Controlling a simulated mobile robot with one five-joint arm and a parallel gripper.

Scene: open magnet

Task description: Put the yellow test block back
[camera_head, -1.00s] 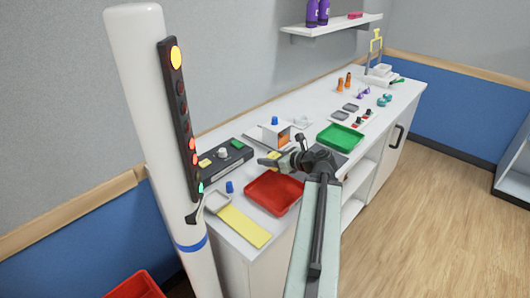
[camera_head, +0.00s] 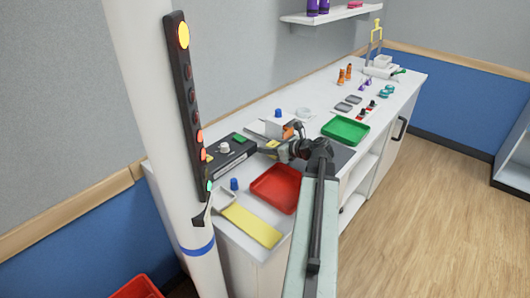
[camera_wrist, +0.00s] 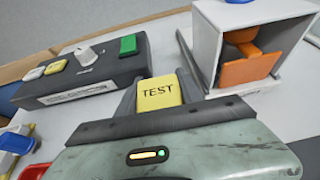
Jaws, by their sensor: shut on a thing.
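The yellow block (camera_wrist: 159,93) marked TEST sits between the fingers of my gripper (camera_wrist: 158,92) in the wrist view, label facing the camera. My gripper is shut on it. In the head view my gripper (camera_head: 272,146) and the small yellow block (camera_head: 271,144) are between the right end of a dark console and a white box. The console (camera_wrist: 85,78) is just beyond and left of the block in the wrist view, with a knob and green, white and yellow buttons. Whether the block touches any surface is unclear.
The white box (camera_wrist: 207,45) with an orange flap (camera_wrist: 248,66) stands close on the right. A red tray (camera_head: 278,188), a yellow strip (camera_head: 250,226) and a blue-topped object (camera_head: 234,184) lie nearer. A green tray (camera_head: 346,131) is to the right.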

